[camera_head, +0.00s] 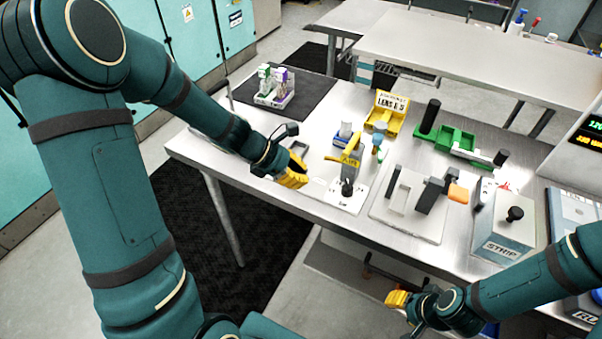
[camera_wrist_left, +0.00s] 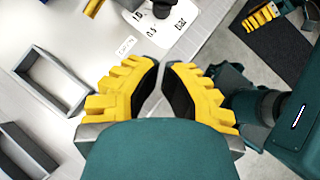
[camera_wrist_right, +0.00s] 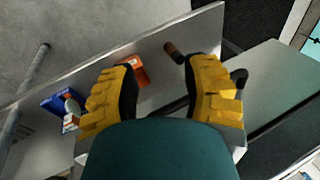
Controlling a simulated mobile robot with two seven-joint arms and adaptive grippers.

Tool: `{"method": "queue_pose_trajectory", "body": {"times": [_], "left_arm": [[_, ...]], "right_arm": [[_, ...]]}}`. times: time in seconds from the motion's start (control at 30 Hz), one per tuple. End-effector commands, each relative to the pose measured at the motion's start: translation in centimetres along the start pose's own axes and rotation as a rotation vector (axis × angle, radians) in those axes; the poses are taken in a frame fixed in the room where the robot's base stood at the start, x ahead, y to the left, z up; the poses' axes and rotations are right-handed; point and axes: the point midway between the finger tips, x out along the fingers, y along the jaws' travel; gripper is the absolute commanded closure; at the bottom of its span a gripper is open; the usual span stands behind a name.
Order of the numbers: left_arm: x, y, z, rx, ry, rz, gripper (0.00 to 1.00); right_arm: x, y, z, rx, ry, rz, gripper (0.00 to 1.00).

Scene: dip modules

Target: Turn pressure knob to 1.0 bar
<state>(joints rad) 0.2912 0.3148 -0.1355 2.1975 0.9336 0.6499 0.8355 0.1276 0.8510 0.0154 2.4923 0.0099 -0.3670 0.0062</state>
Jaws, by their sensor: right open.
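The pressure knob (camera_head: 347,187) is a small black knob on a white panel (camera_head: 338,203) near the front edge of the table. In the left wrist view the dark knob (camera_wrist_left: 130,4) is cut off at the top edge. Printed marks 1.0 and 0.5 show on the panel (camera_wrist_left: 153,42) there; the knob's setting is unreadable. My left gripper (camera_head: 300,178) is left of the panel, apart from the knob. Its fingertips (camera_wrist_left: 161,66) are close together with a narrow, empty gap. My right gripper (camera_head: 397,299) is low in front of the table, open and empty (camera_wrist_right: 162,68).
A yellow part (camera_head: 352,150) stands right behind the knob. A white fixture with grey blocks (camera_head: 408,228) is to its right, then a box marked STRIP (camera_head: 502,245). A rack of vials (camera_head: 272,98) stands on a dark mat at back left.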

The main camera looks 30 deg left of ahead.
Motion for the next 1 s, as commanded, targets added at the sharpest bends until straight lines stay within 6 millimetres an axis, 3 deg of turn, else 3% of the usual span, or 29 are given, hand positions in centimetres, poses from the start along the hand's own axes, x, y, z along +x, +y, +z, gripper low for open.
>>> {"method": "queue_pose_trajectory", "body": {"times": [0.2, 0.4, 0.63, 1.0], "left_arm": [[4.7, -0.1, -0.2, 0.002, 0.001, -0.006, 1.0], [8.0, 0.0, 0.5, 0.005, 0.0, -0.002, 1.0], [9.7, -0.1, 2.4, 0.004, 0.001, -0.001, 1.0], [10.1, 0.0, 2.8, 0.002, 0.002, 0.0, 1.0]], "right_arm": [[1.4, 0.5, 0.6, -0.004, -0.012, -0.001, 0.53], [2.1, 0.8, 1.0, -0.007, -0.021, -0.002, 0.53], [2.0, 0.8, 1.0, -0.007, -0.021, -0.002, 0.53], [2.1, 0.8, 1.0, -0.007, -0.021, -0.002, 0.53]]}}
